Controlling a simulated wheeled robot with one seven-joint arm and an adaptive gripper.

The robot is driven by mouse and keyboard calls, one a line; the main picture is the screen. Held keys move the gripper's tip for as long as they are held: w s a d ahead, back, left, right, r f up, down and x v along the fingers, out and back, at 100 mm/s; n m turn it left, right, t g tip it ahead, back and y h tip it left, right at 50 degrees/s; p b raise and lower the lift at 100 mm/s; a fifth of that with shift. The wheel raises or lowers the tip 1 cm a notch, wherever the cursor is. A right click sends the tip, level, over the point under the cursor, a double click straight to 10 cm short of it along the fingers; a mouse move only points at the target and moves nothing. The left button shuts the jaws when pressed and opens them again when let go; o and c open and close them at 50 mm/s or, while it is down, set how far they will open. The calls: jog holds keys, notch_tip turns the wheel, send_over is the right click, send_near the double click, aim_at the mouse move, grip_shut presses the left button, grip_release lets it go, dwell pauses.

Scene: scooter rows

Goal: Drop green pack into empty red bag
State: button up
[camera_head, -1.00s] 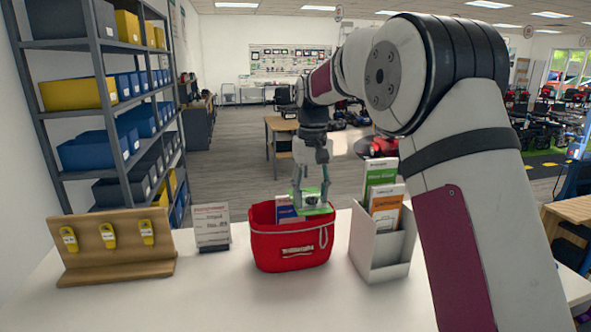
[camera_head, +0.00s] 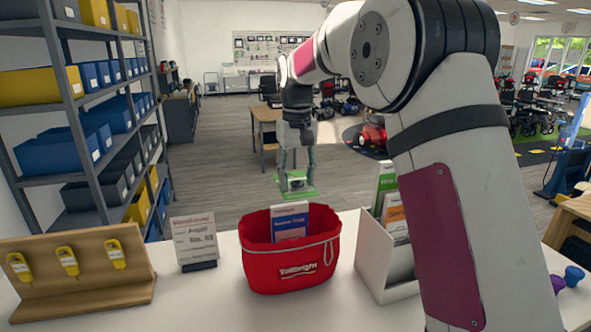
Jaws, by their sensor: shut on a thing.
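My gripper (camera_head: 296,184) is shut on a flat green pack (camera_head: 300,194) and holds it in the air. The gripper and pack appear above and behind the far rim of the red bag (camera_head: 292,267), apart from it in the picture. The bag stands upright and open on the white table, with a pale label on its front and a grey cord at the right. It is not empty: a blue and white card or pack (camera_head: 290,222) stands inside and sticks up above the rim. The bag's floor is hidden.
A white holder (camera_head: 378,262) with green and orange leaflets stands right of the bag, partly behind my arm. A small sign (camera_head: 194,240) and a wooden rack (camera_head: 85,283) with yellow tags stand left. Blue and purple cups (camera_head: 573,277) sit far right.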

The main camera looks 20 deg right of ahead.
aim_at(297, 193)
jog(key=shift+f, duration=2.25)
jog(key=o, duration=1.3)
jog(key=shift+c, duration=0.2)
notch_tip(297, 193, up, 12)
jog(key=shift+f, duration=0.2)
jog(key=shift+r, duration=0.2)
